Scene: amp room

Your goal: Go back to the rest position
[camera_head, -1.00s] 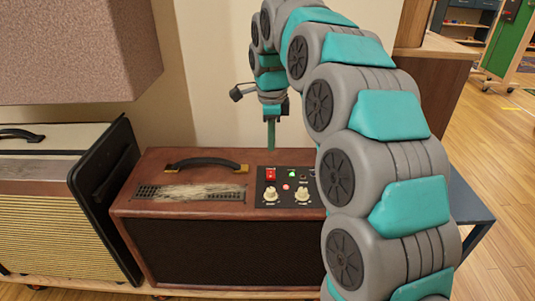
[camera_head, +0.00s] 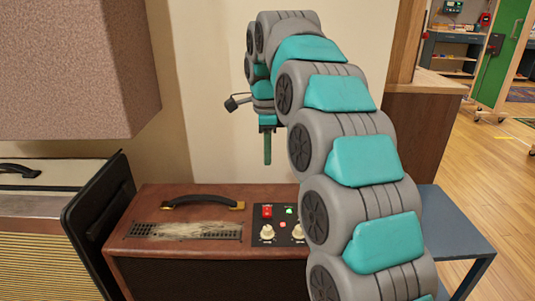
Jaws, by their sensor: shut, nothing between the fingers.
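My gripper (camera_head: 267,148) points straight down above the back edge of the brown amp (camera_head: 165,210), in front of the wall. Its fingers show as one narrow teal shape, shut and empty, apart from the amp. My arm arches from the lower right up to the top middle and down to the gripper. It hides the right part of the amp. The amp's control panel (camera_head: 280,238) shows a red switch (camera_head: 267,211), a green light (camera_head: 289,210) and pale knobs.
A cream amp (camera_head: 40,220) with a black side panel stands at the left. A large speckled box (camera_head: 75,70) hangs into view at upper left. A blue-grey table (camera_head: 450,225) is at the right, before a wooden counter (camera_head: 420,130). Open wooden floor (camera_head: 500,180) lies at far right.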

